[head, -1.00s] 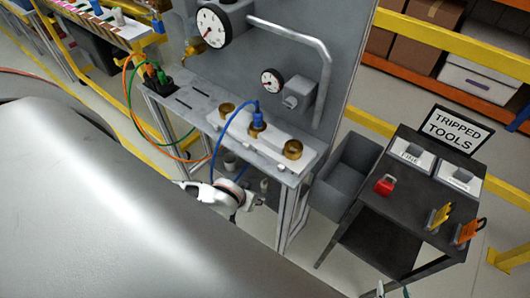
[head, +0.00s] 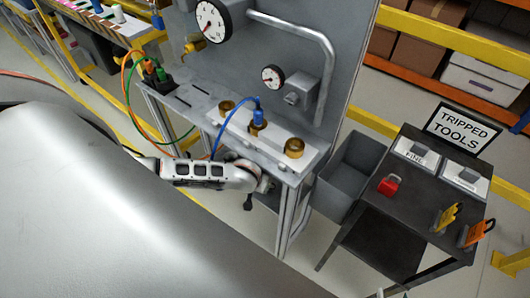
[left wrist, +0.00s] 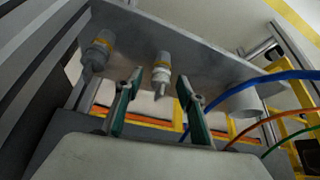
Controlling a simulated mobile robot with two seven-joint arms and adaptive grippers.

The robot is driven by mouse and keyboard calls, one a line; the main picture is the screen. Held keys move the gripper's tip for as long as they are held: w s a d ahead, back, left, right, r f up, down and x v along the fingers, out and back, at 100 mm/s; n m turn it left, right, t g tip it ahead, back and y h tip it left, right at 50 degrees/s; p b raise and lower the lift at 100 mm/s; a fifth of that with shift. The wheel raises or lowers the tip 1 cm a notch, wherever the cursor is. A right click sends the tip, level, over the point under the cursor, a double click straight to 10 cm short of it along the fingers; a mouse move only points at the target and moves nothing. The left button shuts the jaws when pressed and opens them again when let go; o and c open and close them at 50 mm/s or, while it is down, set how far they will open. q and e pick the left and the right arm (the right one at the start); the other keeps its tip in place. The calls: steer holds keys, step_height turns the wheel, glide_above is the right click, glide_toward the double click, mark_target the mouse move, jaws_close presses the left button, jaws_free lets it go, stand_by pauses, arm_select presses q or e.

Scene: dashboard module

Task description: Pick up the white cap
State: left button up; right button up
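In the left wrist view a white cap (left wrist: 162,72) with an orange ring hangs, tip down, from the underside of the grey bench. My left gripper (left wrist: 158,104) is open below it. Its two green-lined fingers stand apart, and the cap appears between and beyond their tips, apart from both. In the head view my left arm reaches under the front edge of the bench (head: 292,178), and the bench hides the cap and left fingertips. Small tips of my right gripper (head: 393,293) show at the bottom edge; their opening is unclear.
A similar grey cap (left wrist: 98,50) hangs left of the white one, and a pale cylinder (left wrist: 243,101) hangs to the right. A blue cable (left wrist: 240,84) crosses near the right finger. A grey bin (head: 345,180) and a black tool table (head: 408,200) stand right of the bench.

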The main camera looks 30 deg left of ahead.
arm_select(q)
jaws_close()
steer(key=shift+r, duration=0.1)
